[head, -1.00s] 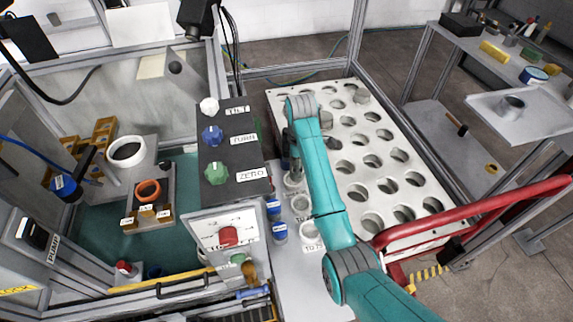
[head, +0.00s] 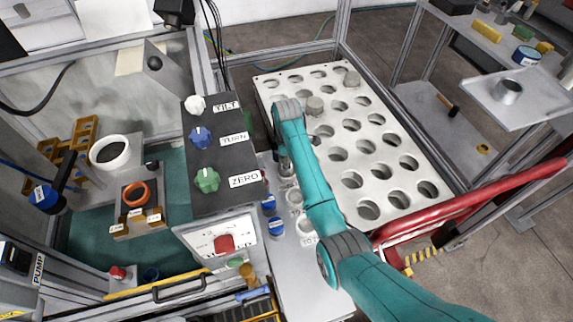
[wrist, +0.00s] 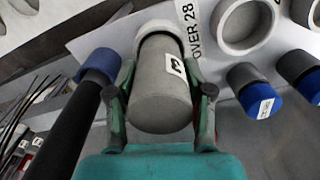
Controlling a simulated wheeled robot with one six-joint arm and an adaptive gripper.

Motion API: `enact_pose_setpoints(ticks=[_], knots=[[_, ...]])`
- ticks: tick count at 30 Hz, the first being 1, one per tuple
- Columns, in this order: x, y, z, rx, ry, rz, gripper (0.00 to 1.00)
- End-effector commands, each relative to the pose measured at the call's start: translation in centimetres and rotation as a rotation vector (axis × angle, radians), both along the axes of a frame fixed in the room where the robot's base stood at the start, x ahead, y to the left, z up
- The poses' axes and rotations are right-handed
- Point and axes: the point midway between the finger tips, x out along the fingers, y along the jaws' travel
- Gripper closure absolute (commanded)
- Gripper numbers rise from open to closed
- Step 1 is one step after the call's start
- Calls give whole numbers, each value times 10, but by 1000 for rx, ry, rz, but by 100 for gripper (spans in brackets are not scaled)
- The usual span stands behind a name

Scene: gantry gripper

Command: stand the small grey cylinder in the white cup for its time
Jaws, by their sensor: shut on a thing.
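My gripper (wrist: 159,76) is shut on a small grey cylinder (wrist: 160,98) with a white label in the wrist view. The cylinder's far end lies over or inside a white ring-shaped holder (wrist: 158,27); I cannot tell how deep. In the head view my gripper (head: 284,160) points down between the dark control panel and the perforated plate, and the arm partly hides it. A wide white cup (head: 109,152) with a dark inside stands at the left in the tank area, well apart from my gripper.
Blue-based pieces (head: 270,205) and white rings (head: 306,226) stand close beside my gripper. The control panel (head: 219,150) with knobs rises between them and the cup. An orange ring (head: 135,193) sits in a holder near the cup. The perforated plate (head: 375,190) carries grey cylinders.

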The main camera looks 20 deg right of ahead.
Motion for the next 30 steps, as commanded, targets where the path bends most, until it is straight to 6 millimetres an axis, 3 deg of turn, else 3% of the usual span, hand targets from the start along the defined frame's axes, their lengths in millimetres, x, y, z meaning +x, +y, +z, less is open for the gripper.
enact_pose_setpoints(ticks=[4,15,16,18,30], knots=[[0,0,-18,0,1,0,79],[1,0,-21,0,-1,0,79],[0,0,-22,0,0,0,44],[0,0,-22,0,0,0,26],[1,0,-18,0,-1,0,23]])
